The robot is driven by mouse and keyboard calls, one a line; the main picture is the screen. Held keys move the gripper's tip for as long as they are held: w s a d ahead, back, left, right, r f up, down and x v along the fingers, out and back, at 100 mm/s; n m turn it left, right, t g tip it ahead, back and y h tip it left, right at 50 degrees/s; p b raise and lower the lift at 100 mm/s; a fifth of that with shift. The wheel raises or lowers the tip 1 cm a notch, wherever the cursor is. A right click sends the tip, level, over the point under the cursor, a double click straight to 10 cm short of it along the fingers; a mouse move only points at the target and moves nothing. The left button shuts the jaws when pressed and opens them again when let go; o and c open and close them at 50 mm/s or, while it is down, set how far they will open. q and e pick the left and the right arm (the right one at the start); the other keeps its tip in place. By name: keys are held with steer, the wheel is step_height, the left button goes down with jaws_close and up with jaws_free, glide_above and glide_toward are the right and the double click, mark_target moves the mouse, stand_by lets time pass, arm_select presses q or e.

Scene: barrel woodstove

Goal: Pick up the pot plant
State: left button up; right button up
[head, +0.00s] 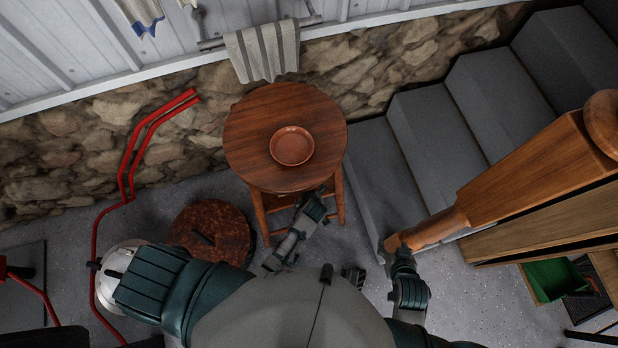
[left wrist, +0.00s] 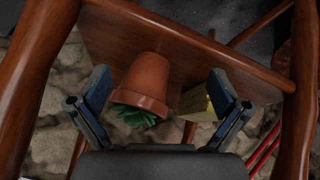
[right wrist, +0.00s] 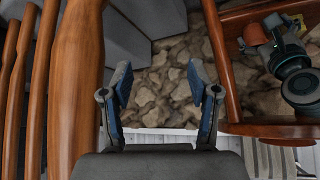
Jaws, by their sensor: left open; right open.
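The pot plant is a terracotta pot (left wrist: 143,82) with green leaves (left wrist: 136,116), under the wooden stool top. It appears upside down in the left wrist view, between the fingers of my open left gripper (left wrist: 164,98), with gaps at both sides. The pot also shows in the right wrist view (right wrist: 256,35), beside my left arm. In the head view the stool top hides it, and my left arm reaches in at the stool's front. My right gripper (right wrist: 161,84) is open and empty; in the head view it is beside the wooden railing (head: 437,229).
A terracotta saucer (head: 292,146) sits on the round stool top (head: 250,120). A yellowish object (left wrist: 198,102) is beside the pot. Stool legs (head: 340,195) flank my left arm. Grey stairs (head: 425,145) and the railing stand at right. A rusty round lid (head: 212,232) is at left.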

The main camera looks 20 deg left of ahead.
arm_select(q)
steer(key=shift+w+a+f, duration=0.1)
steer(key=shift+w+a, duration=0.2)
steer(key=w, duration=0.1)
steer(key=w+a, duration=0.1)
steer(key=w, duration=0.1)
steer(key=shift+w+a+b, duration=0.35)
steer(key=shift+a+b, duration=0.05)
steer(key=shift+w+f+b, duration=0.3)
steer(key=shift+w+f, duration=0.2)
steer(key=shift+w, duration=0.05)
steer(key=shift+a, duration=0.1)
steer(key=c, duration=1.6)
arm_select(e)
steer(key=w+t, duration=0.1)
steer(key=w+a+r+t, duration=0.1)
steer(key=w, duration=0.1)
steer(key=w+a+r+t+y, duration=0.1)
steer(key=shift+w+r, duration=0.15)
steer(key=shift+w, duration=0.05)
